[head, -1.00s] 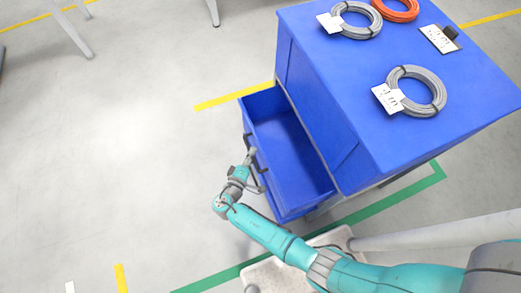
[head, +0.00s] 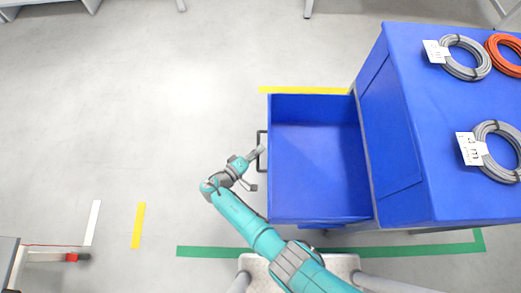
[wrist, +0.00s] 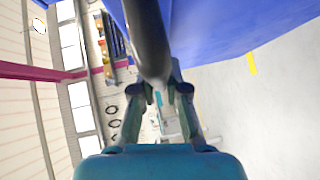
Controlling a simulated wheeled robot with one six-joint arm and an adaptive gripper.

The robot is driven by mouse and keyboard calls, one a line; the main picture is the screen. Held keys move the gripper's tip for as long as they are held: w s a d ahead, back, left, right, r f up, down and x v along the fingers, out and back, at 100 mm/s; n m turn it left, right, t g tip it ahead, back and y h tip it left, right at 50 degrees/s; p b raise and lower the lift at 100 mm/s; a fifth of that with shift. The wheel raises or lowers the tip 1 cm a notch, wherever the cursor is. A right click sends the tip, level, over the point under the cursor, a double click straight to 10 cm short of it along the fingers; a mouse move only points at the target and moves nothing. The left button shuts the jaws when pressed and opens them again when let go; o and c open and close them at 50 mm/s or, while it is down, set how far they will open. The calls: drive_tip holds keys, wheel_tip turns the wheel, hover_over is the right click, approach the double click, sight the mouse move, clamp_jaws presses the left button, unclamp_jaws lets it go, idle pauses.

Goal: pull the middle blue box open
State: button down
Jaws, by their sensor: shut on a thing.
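The blue box (head: 310,205) is a drawer pulled far out of the left side of the blue cabinet (head: 440,190); its inside is empty. A dark bar handle (head: 262,138) stands on its left front face. My gripper (head: 259,153) is at this handle, with the arm reaching up from below. In the wrist view, my gripper (wrist: 162,88) is shut on the dark handle bar (wrist: 148,38), which runs up between the fingers. The drawer's blue front (wrist: 235,25) fills the upper right there.
Grey cable coils (head: 466,57) and an orange coil (head: 505,50) lie on the cabinet top with white labels. A grey table with a red item (head: 75,257) stands at lower left. The floor left of the drawer is clear, with yellow and green tape lines.

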drive_tip(key=c, duration=1.2)
unclamp_jaws()
drive_tip(key=v, duration=1.2)
